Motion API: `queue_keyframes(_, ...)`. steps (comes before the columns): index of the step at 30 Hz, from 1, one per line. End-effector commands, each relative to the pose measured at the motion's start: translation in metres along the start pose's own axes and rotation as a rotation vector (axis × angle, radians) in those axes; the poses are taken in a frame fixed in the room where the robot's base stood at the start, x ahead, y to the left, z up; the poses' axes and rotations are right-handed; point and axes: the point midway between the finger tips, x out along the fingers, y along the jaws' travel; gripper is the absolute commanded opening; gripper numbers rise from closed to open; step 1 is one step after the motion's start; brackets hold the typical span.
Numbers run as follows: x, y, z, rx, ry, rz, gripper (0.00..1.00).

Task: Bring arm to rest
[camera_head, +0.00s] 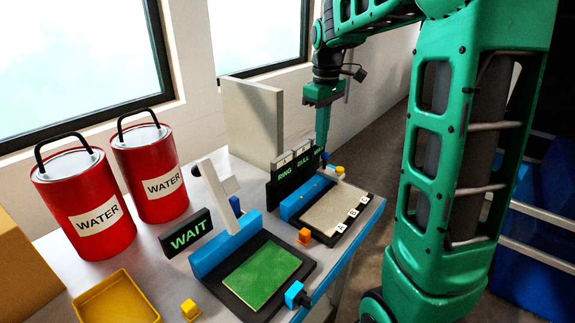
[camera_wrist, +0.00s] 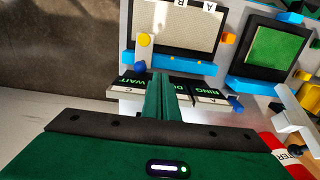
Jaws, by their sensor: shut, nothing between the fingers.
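My green arm reaches in from the right in the head view. My gripper (camera_head: 322,145) points down with its fingers together and nothing between them. It is over the far right part of the table, close to the black sign panel with green words such as RING and DULL (camera_head: 285,175). In the wrist view the shut fingers of my gripper (camera_wrist: 160,80) stretch toward the signs (camera_wrist: 180,90). I cannot tell whether the fingertips touch the panel.
A tray marked A and B (camera_head: 338,212) and a tray with a green sheet (camera_head: 262,275) lie on the table (camera_head: 170,262). A WAIT sign (camera_head: 188,238), two red WATER cans (camera_head: 82,210) and a yellow tray (camera_head: 117,300) stand left. A grey panel (camera_head: 252,120) stands behind.

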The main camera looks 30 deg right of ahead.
Motion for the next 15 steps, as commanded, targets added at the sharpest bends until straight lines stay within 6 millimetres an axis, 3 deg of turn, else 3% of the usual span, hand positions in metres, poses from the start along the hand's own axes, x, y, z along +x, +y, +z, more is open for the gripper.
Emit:
queue_keyframes(8,0.000,-0.004,0.010,0.032,0.001,0.001,0.00)
queue_keyframes(11,0.000,-0.013,0.034,0.115,0.002,0.002,0.00)
queue_keyframes(15,0.007,-0.036,0.087,0.305,0.002,0.002,0.00)
